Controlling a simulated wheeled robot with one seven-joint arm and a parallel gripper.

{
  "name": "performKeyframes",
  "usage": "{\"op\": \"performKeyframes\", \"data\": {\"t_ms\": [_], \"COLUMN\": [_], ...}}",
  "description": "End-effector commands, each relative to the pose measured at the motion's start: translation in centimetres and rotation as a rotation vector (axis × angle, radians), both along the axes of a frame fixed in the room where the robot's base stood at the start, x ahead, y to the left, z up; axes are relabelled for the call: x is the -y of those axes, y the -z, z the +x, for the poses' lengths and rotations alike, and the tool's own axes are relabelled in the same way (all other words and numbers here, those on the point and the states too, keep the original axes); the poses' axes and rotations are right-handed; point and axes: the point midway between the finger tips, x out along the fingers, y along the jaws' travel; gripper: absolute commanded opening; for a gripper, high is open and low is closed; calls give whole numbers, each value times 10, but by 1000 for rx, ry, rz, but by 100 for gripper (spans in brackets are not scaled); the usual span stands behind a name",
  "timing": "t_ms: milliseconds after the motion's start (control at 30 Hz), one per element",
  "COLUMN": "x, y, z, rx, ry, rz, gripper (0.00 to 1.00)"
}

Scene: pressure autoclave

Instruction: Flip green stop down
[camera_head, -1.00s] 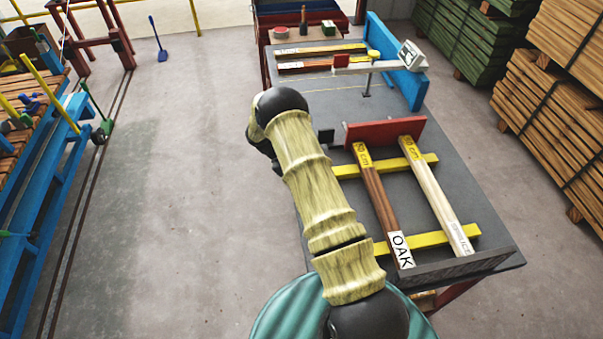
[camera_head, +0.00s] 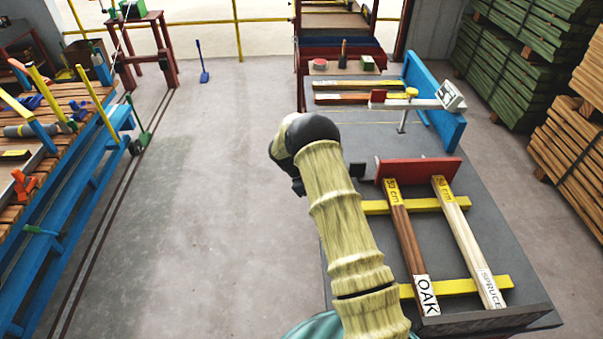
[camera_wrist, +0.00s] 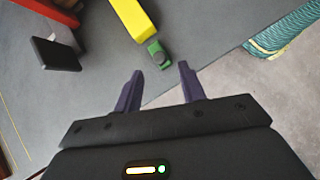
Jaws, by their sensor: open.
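In the wrist view, a small green piece (camera_wrist: 157,52) with a dark round spot sits at the end of a yellow bar (camera_wrist: 133,18) on the grey table top; it looks like the green stop. My gripper (camera_wrist: 161,78) is open and empty. Its two dark fingers point toward the green piece, which appears just beyond and between the fingertips, apart from them. In the head view, my arm hides the green piece and the gripper fingers.
A black block (camera_wrist: 56,53) and a red plate (camera_wrist: 50,10) stand left of the yellow bar. In the head view, an OAK board (camera_head: 406,235) and a SPRUCE board (camera_head: 466,240) lie across yellow bars (camera_head: 455,287). Open floor (camera_head: 215,210) lies left of the table.

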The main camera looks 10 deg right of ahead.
Motion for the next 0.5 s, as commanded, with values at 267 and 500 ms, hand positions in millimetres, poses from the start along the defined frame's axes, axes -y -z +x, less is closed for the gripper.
{"op": "performKeyframes", "data": {"t_ms": [267, 500], "x": [-31, -57], "y": [-44, -81], "z": [16, 28], "rx": [4, 4], "ry": [-3, -2], "rz": [1, 2], "gripper": [40, 40]}}
